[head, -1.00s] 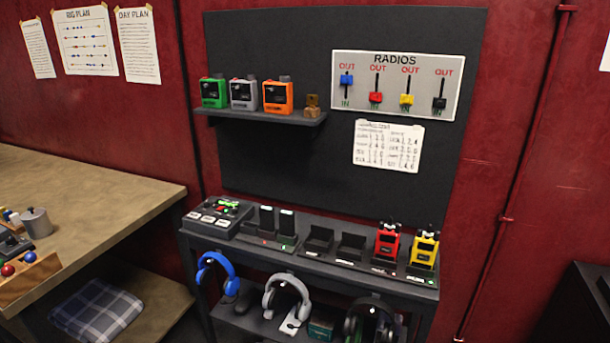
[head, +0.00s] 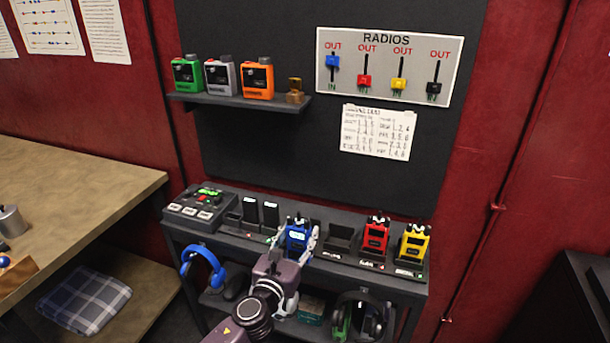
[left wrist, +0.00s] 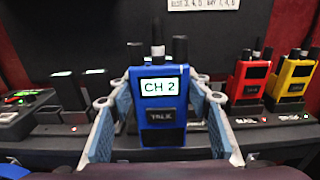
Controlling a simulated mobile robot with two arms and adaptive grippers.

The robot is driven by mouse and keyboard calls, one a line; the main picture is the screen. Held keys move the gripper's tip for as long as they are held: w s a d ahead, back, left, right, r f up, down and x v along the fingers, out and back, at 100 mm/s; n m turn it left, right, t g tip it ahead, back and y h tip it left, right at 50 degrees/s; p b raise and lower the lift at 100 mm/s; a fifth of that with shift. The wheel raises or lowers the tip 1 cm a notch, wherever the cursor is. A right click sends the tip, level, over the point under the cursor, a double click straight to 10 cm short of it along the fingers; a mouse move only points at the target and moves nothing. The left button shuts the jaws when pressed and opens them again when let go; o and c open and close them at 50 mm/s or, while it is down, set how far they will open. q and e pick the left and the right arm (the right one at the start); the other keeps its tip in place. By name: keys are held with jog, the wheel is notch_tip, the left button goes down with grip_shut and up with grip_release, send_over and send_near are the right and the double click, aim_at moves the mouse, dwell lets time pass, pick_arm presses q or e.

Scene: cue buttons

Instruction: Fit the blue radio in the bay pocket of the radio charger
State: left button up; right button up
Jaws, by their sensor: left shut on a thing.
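The blue radio (head: 297,237) is upright, with dark antennas on top and a lit "CH 2" screen in the left wrist view (left wrist: 160,115). My left gripper (head: 298,243) is shut on it, one finger on each side. The radio charger (head: 373,265) is a long dark strip on the stand. The blue radio is at its left empty bay, which it and my gripper hide. I cannot tell whether its base is in the pocket or just in front. The bay to its right (head: 340,239) is empty. My right gripper is not in view.
The red radio (head: 376,233) and yellow radio (head: 414,242) stand upright in bays on the right. Two slim dark devices with lit tops stand just left. A control box (head: 207,206) is at the stand's left end. Headphones hang below.

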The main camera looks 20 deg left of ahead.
pick_arm(q)
jog(key=w+a+r+p, duration=0.1)
jog(key=w+a+r, duration=0.1)
jog(key=w+r, duration=0.8)
notch_tip(320, 180, down, 6)
jog(key=w+b, duration=0.1)
jog(key=b, duration=0.4)
jog(key=shift+f+b, duration=0.15)
jog(key=shift+b, duration=0.15)
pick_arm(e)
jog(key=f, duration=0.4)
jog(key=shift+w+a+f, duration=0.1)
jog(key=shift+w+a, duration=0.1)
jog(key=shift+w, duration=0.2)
pick_arm(q)
jog(key=shift+f, duration=0.35)
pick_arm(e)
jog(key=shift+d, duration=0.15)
pick_arm(q)
jog(key=shift+f+b, duration=0.5)
jog(key=shift+f, duration=0.2)
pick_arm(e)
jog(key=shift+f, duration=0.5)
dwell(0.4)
pick_arm(q)
jog(key=shift+f, duration=0.15)
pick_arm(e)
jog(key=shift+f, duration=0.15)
